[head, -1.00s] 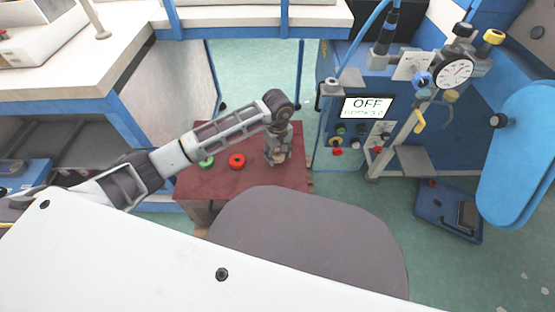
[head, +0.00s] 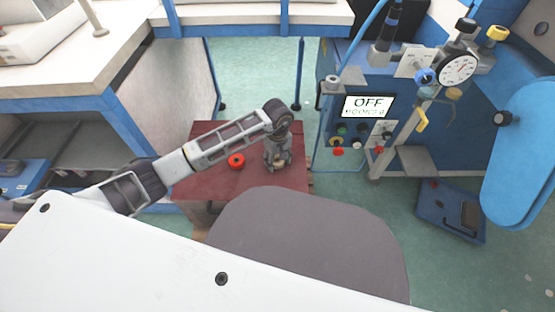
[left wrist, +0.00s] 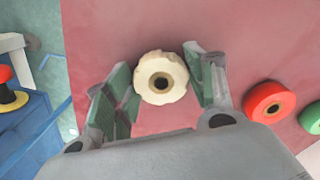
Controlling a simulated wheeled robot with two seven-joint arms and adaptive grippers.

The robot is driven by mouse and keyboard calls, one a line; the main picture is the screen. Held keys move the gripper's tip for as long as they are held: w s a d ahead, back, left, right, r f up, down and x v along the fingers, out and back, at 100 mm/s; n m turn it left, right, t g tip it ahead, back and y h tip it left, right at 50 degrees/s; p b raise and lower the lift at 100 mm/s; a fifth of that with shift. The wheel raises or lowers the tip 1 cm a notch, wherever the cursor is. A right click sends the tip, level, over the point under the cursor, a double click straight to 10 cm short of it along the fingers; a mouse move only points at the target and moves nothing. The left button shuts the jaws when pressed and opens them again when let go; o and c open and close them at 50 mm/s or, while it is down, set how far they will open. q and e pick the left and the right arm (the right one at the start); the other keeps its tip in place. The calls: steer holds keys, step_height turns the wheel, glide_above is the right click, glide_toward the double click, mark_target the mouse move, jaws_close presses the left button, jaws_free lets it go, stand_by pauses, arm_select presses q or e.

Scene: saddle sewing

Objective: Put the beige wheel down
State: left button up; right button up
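The beige wheel (left wrist: 161,78) sits between the two fingers of my left gripper (left wrist: 160,80) in the left wrist view. The fingers lie against its two sides, and its dark centre hole faces the camera. In the head view my left gripper (head: 278,163) points down at the right part of the dark red table (head: 215,135), with the beige wheel (head: 280,162) partly hidden at its fingers. The wheel is at or just above the tabletop; I cannot tell whether it touches. My right gripper is not in view.
A red wheel (head: 236,161) lies on the table left of the gripper. A green wheel (left wrist: 311,118) shows at the right edge of the left wrist view. A grey seat-shaped surface (head: 310,240) is in front, and a blue machine panel (head: 350,135) stands right.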

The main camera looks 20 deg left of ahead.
arm_select(q)
steer(key=o, duration=0.3)
steer(key=shift+r, duration=0.15)
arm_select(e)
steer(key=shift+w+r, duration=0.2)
arm_select(q)
steer(key=shift+r, duration=0.2)
step_height(320, 180, up, 6)
steer(key=shift+f+p, duration=0.25)
steer(key=shift+p, duration=0.85)
step_height(320, 180, up, 6)
steer(key=p, duration=0.1)
steer(key=shift+p, duration=0.35)
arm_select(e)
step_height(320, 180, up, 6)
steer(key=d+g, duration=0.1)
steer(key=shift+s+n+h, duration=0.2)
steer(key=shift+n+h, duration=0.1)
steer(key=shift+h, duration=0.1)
arm_select(q)
steer(key=shift+a, duration=0.1)
